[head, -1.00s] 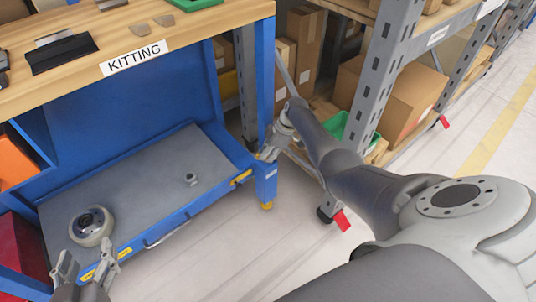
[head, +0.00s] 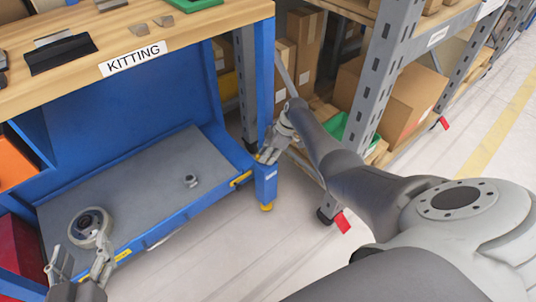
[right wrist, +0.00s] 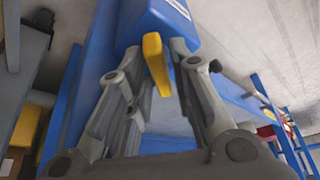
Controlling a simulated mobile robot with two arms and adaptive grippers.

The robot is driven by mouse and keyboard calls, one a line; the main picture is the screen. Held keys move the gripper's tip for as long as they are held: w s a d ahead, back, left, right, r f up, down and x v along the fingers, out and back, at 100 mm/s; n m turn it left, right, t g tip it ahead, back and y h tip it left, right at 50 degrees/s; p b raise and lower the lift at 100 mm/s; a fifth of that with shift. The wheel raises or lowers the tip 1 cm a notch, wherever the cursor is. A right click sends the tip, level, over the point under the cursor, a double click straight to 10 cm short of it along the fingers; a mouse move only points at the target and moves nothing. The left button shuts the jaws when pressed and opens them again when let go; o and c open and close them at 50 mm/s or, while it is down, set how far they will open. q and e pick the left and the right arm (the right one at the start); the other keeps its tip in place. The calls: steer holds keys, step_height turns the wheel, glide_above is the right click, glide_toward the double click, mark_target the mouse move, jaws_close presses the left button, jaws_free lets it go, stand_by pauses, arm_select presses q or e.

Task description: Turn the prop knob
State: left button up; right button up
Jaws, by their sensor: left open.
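A round pale knob-like part (head: 88,223) with a dark ringed centre sits at the near left of the grey lower panel (head: 135,185) of the blue cart. A smaller grey knob (head: 190,181) stands on the panel's right side. I cannot tell which one is the prop knob. My left gripper (head: 80,262) is open at the panel's near edge. Its right finger overlaps the round part's lower edge; contact is unclear. My right gripper (head: 268,154) is by the cart's right front leg. In the right wrist view its fingers (right wrist: 155,50) stand apart on both sides of a yellow piece (right wrist: 156,65).
The wooden kitting tabletop (head: 195,37) overhangs the panel. The cart's blue leg (head: 265,190) and a grey rack upright (head: 375,95) stand close to my right arm. Cardboard boxes (head: 410,103) fill the rack. The floor (head: 215,255) in front is clear.

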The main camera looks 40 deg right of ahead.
steer(key=v, duration=1.2)
